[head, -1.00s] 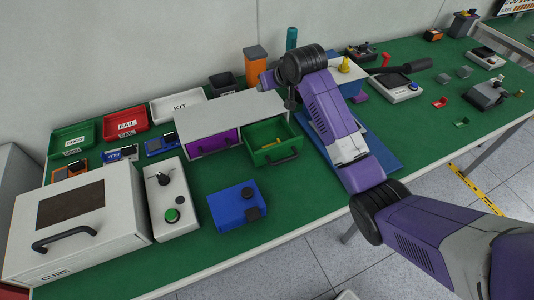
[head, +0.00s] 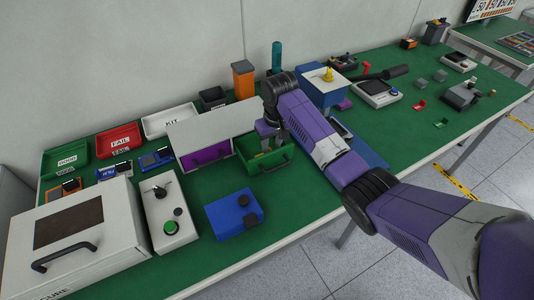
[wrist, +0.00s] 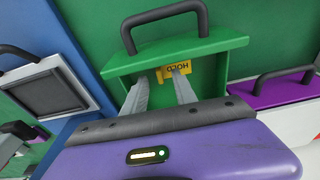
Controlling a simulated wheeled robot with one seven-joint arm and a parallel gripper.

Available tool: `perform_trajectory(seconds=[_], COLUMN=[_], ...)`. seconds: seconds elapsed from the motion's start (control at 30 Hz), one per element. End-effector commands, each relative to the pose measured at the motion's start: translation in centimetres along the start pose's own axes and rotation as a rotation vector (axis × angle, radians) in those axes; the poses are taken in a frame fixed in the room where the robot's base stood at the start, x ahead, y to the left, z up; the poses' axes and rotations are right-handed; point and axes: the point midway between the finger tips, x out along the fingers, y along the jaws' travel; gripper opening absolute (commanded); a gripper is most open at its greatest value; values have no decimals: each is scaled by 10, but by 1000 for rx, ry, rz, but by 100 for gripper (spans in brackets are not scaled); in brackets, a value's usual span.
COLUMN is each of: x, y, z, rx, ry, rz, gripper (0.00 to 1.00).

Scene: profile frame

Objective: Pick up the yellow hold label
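The yellow hold label (wrist: 174,74) lies in the open green drawer (wrist: 205,47), its HOLD lettering upside down in the wrist view. My gripper (wrist: 161,82) is open and points down into the drawer, with its two grey fingers apart. The right fingertip overlaps the label in the picture; the left fingertip is to the label's left. I cannot tell whether either finger touches it. In the head view my gripper (head: 268,140) is over the green drawer (head: 273,162), and the label is mostly hidden.
The purple drawer (head: 207,155) beside it is shut under the grey cabinet top (head: 212,127). A blue box with a black knob (head: 232,214) stands in front. Green mat (head: 305,190) is bare in front of the drawer.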

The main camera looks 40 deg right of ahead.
Motion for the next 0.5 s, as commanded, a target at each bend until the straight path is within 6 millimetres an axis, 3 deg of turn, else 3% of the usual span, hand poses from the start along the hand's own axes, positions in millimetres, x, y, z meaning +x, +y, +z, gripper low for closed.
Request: perform_trajectory(seconds=[0.2, 0.43, 0.5], x=[22, 23, 23], y=[0, 0, 0], z=[0, 0, 0], rx=[0, 0, 0], ry=[0, 1, 1], rz=[1, 1, 1], gripper=[34, 34, 22])
